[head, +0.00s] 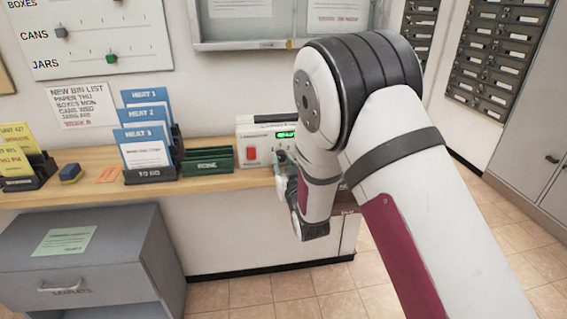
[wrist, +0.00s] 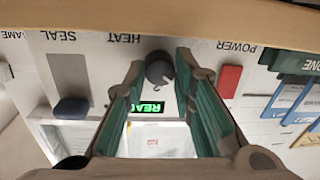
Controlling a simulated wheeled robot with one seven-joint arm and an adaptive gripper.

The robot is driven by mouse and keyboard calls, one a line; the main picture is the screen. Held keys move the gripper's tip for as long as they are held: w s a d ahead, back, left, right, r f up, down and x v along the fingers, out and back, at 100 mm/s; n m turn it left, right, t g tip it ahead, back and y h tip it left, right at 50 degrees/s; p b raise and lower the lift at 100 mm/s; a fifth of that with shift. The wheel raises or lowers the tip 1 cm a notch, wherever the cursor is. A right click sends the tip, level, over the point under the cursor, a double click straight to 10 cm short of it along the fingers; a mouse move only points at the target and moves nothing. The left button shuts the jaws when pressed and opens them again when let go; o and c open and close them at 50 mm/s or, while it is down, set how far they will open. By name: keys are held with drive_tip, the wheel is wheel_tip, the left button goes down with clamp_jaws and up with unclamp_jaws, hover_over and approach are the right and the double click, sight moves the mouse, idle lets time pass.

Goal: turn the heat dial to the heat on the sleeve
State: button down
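The wrist view shows the panel upside down. My gripper (wrist: 161,72) is open, its green-padded fingers on either side of the dial; I cannot tell whether they touch it. In the head view my arm hides the dial and most of the gripper. Blue sleeves (head: 145,147) marked HEAT with a number stand in the black TO DO holder (head: 150,174); the front number looks like 3 but is small.
A red power switch (wrist: 230,80) and a SEAL slider (wrist: 71,107) flank the dial. A lit green display (wrist: 147,107) reads READ, partly covered by a finger. A green DONE holder (head: 207,161) stands left of the machine on the wooden counter (head: 230,177).

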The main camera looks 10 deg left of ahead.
drive_tip(key=shift+w+m+b, duration=0.1)
drive_tip(key=shift+m+b, duration=0.2)
drive_tip(key=shift+b, duration=0.1)
drive_tip(key=m+b, duration=0.4)
drive_tip(key=b, duration=0.1)
drive_tip(key=shift+f+m, duration=0.15)
drive_tip(key=shift+m, duration=0.15)
drive_tip(key=m+t+b, duration=0.1)
drive_tip(key=m+b, duration=0.3)
drive_tip(key=b, duration=0.1)
drive_tip(key=shift+a+m, duration=0.1)
drive_tip(key=shift+m, duration=0.3)
drive_tip(key=c, duration=1.3)
unclamp_jaws()
drive_tip(key=shift+c, duration=0.2)
drive_tip(key=r+v, duration=0.1)
drive_tip(key=v, duration=1.1)
drive_tip(key=shift+f, duration=0.25)
